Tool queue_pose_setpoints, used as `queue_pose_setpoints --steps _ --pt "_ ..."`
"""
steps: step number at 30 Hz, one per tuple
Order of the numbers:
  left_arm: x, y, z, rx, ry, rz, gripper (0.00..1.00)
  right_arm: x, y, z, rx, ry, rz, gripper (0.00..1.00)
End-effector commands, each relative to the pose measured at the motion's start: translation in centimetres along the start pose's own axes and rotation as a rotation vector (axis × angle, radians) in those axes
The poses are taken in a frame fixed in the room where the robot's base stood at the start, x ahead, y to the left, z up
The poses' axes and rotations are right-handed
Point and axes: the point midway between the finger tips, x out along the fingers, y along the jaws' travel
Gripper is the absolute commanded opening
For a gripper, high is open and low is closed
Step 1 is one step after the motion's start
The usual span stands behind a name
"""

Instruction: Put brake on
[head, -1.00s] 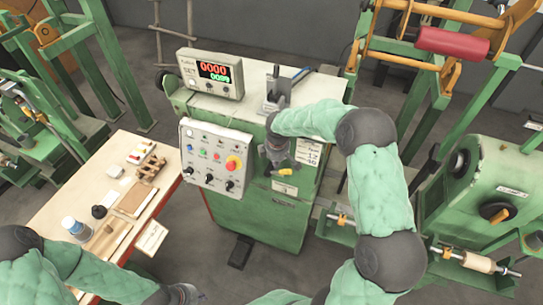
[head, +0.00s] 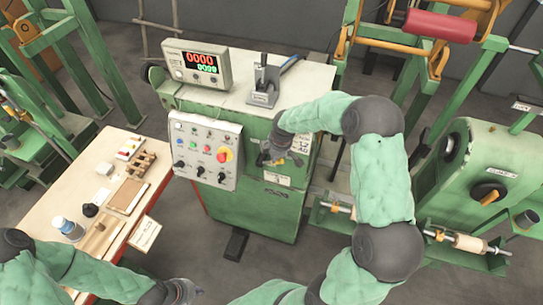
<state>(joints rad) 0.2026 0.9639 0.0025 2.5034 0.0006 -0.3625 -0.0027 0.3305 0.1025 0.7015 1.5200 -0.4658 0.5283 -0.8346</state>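The green machine cabinet (head: 270,214) stands in the middle with a cream top. A grey upright lever on a metal base (head: 264,84) stands on that top. I cannot tell which part is the brake. My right gripper (head: 268,158) is at the upper front face of the cabinet, just right of the control panel (head: 205,150), and hides part of that face. Its fingers are small and dark, so its opening and any contact are unclear. My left gripper (head: 186,292) is low at the bottom edge, away from the cabinet, its fingers unclear.
A display box (head: 196,64) reading 0000 and 0099 sits on the cabinet's left end. A work table (head: 150,205) with small items stands at left. A green winding machine (head: 480,165) stands at right. A dark pedal (head: 236,243) lies on the floor by the cabinet.

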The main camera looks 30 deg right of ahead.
Motion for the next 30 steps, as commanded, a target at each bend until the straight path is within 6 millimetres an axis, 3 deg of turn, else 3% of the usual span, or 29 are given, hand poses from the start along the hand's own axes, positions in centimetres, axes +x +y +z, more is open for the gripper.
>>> queue_pose_setpoints --steps 14,20,30 --pt "-0.6 0.2 0.0 0.000 0.000 0.000 0.00 -1.0 0.2 -0.7 -0.001 0.000 0.001 0.00" --pt "-2.0 0.7 0.1 0.000 0.001 0.000 0.00 -3.9 0.6 -2.7 0.000 0.001 0.004 0.00" --pt "-1.4 0.5 0.1 0.000 0.000 0.000 0.00 -10.4 0.4 -1.8 0.003 0.001 0.004 0.00"
